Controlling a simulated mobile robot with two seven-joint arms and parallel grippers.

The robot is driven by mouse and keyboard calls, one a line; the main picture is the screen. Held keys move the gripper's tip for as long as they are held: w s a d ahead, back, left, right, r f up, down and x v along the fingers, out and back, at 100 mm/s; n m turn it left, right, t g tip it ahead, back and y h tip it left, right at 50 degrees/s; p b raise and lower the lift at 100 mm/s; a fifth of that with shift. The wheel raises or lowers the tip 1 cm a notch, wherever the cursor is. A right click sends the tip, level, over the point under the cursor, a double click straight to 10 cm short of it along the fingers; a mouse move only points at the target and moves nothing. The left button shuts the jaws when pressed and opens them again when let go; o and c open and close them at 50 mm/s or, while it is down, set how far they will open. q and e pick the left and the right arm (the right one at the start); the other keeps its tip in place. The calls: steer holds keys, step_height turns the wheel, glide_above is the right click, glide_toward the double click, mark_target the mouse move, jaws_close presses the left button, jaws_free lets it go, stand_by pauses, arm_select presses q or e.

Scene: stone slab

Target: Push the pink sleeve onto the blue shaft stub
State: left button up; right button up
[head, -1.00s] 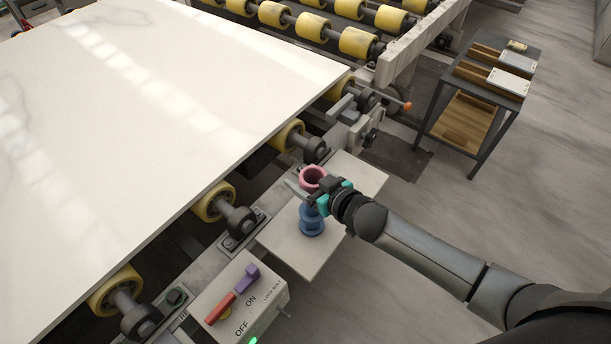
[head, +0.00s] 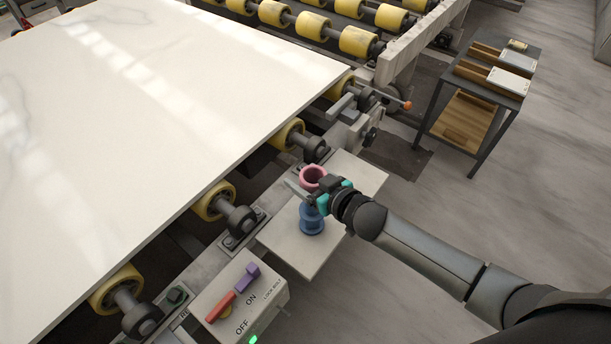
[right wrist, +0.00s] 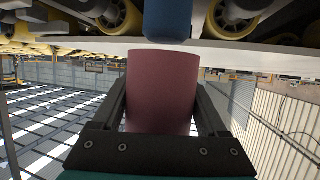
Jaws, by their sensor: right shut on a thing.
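The pink sleeve (head: 313,177) is a short open ring held by my right gripper (head: 316,190). In the right wrist view the sleeve (right wrist: 162,92) sits between the two dark fingers, which are shut on it. The blue shaft stub (head: 312,222) stands upright on a pale plate, just below the gripper in the head view. In the right wrist view the rounded blue stub (right wrist: 168,20) shows past the sleeve's far edge, with a narrow gap between them in the picture. The sleeve appears apart from the stub and not around it. My left gripper is out of view.
The pale plate (head: 290,245) juts from the roller frame. A control box (head: 240,300) with red and purple switches stands at the near end. A large white slab (head: 150,130) lies on yellow rollers at left. A small trolley (head: 480,95) stands on open floor at right.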

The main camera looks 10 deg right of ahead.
steer(key=shift+f+b, duration=2.7)
steer(key=shift+f, duration=0.9)
steer(key=o, duration=1.4)
steer(key=shift+c, duration=0.2)
steer(key=shift+s+r, duration=0.1)
steer(key=p+v, duration=0.4)
steer(key=v, duration=1.1)
steer(key=shift+d, duration=0.1)
